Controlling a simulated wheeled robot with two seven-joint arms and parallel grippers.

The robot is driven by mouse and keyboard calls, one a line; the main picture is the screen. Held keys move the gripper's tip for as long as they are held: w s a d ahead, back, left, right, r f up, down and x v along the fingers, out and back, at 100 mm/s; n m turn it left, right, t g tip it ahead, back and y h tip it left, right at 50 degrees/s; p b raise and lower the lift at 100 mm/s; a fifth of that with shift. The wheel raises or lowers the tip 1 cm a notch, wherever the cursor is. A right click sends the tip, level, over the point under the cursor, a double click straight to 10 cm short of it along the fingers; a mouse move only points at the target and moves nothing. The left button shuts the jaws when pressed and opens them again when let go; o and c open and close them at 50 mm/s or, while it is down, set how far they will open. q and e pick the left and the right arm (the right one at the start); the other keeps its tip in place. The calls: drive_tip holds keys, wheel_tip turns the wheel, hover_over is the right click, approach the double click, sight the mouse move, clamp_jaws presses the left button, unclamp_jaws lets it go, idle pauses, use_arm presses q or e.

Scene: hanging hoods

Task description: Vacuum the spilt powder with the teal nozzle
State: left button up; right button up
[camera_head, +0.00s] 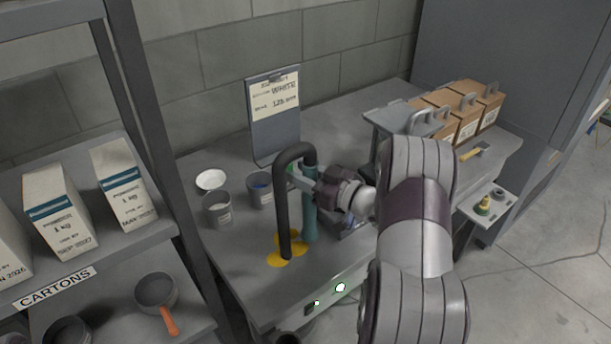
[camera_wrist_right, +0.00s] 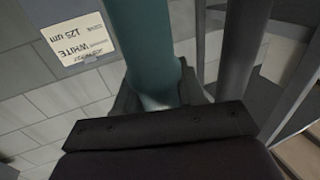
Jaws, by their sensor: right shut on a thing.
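The teal nozzle (camera_head: 310,218) stands roughly upright over the front part of the workbench. My right gripper (camera_head: 303,176) is shut on it near its upper part; the teal tube also fills the space between the fingers in the right wrist view (camera_wrist_right: 150,50). A dark hose (camera_head: 283,205) arches over from the nozzle's top and hangs down on its left. The spilt yellow powder (camera_head: 273,261) lies on the bench around the hose's lower stretch and beside the nozzle's lower end. I cannot tell whether the nozzle's tip touches the bench. My left gripper is not in view.
Two grey cups (camera_head: 217,209) and a white dish (camera_head: 211,180) stand left of the nozzle. A sign board (camera_head: 273,125) stands behind. Cartons with handles (camera_head: 467,112) are at the back right. A shelf post (camera_head: 150,130) rises at the left.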

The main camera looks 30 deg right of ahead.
idle(0.4)
drive_tip(key=a+p, duration=0.1)
drive_tip(key=a, duration=0.8)
drive_tip(key=shift+s, duration=0.4)
drive_tip(key=shift+a, duration=0.1)
idle(0.4)
drive_tip(key=w+d, duration=0.4)
drive_tip(key=w, duration=0.1)
drive_tip(key=shift+d+b, duration=0.15)
drive_tip(key=shift+b, duration=0.15)
idle(0.3)
drive_tip(key=shift+r, duration=0.15)
idle(0.8)
